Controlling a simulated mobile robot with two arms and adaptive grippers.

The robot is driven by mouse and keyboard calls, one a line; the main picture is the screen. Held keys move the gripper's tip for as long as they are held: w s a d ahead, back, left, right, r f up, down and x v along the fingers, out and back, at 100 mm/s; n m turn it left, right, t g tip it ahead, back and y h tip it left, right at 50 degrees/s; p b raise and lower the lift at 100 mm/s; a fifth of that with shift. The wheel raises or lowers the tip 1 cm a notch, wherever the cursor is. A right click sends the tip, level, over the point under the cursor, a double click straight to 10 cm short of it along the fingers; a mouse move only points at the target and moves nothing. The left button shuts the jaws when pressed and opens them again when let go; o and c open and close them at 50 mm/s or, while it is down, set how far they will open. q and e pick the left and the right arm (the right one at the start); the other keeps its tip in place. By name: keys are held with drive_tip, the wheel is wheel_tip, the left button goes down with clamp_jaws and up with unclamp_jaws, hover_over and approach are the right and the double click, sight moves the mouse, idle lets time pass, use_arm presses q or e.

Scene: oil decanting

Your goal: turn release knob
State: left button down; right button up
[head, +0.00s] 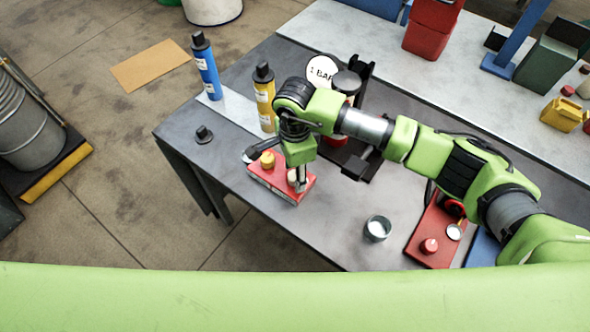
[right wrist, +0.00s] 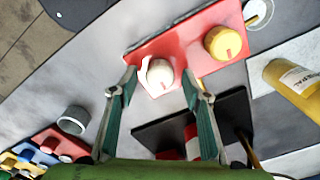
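A red panel (head: 265,184) lies on the grey table with a yellow knob (head: 268,160) and a white knob (head: 292,177) on top. In the right wrist view the panel (right wrist: 190,28) shows the yellow knob (right wrist: 222,43) and the white knob (right wrist: 160,74), each with a small red mark. Which is the release knob I cannot tell. My right gripper (right wrist: 158,80) is open and empty, its fingers on either side of the white knob; contact is not clear. In the head view my right gripper (head: 299,180) partly hides the white knob. My left gripper is not in view.
A blue bottle (head: 207,66) and a yellow bottle (head: 265,97) stand behind the panel. A black cap (head: 204,134) lies left. A metal cup (head: 377,228) and a red box (head: 432,235) stand to the right.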

drive_tip(key=c, duration=1)
drive_tip(key=shift+o, duration=0.3)
drive_tip(key=shift+f+m+b, duration=0.15)
drive_tip(key=shift+m+b, duration=0.45)
drive_tip(key=shift+b, duration=0.25)
drive_tip(key=m+b, duration=0.8)
drive_tip(key=b, duration=0.1)
drive_tip(key=shift+m, duration=0.4)
drive_tip(key=m+b, duration=0.3)
drive_tip(key=m, duration=0.1)
drive_tip(key=shift+b, duration=0.35)
drive_tip(key=shift+m+b, duration=1.25)
drive_tip(key=shift+m, duration=0.65)
drive_tip(key=shift+r, duration=0.2)
